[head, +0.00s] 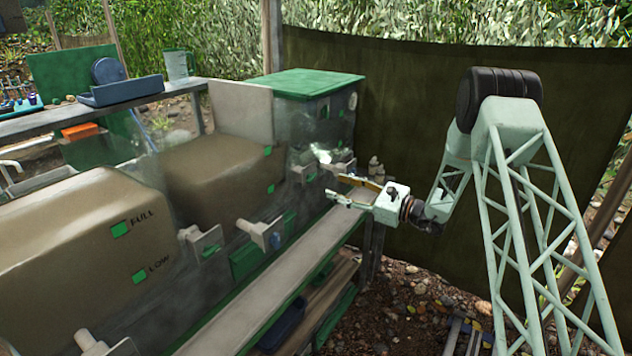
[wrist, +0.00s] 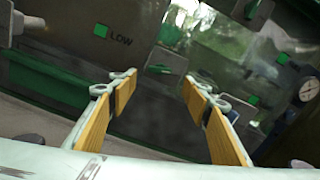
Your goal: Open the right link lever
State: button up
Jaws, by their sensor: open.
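My gripper (head: 336,187) is open and empty beside the far end of the tank row. In the wrist view its two wooden-faced fingers (wrist: 157,85) stand well apart. Pale grey lever-like fittings stick out of the tank fronts; one fitting (head: 305,172) and another fitting (head: 344,165) are just beyond the fingertips. In the wrist view a grey fitting (wrist: 166,62) shows between and beyond the fingers, apart from them, and another fitting (wrist: 258,10) is at the top right. I cannot tell which of them is the right link lever.
A long pale ledge (head: 270,295) runs below the tank fronts. A brown-filled tank (head: 65,255) with FULL and LOW marks is at left. A green-lidded clear tank (head: 305,85) stands at the far end. A round gauge (wrist: 309,89) is at the wrist view's right edge. A dark tarp (head: 410,110) hangs behind.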

aim_at(314, 178)
jog(key=shift+b+x, duration=0.65)
jog(key=shift+x, duration=4.45)
jog(key=shift+s, duration=0.1)
jog(key=c, duration=0.8)
jog(key=shift+c, duration=0.2)
jog(key=shift+m, duration=0.4)
jog(key=shift+f+m+p, duration=0.1)
jog(key=shift+m+p, duration=0.7)
jog(key=shift+m, duration=0.4)
jog(key=o, duration=0.8)
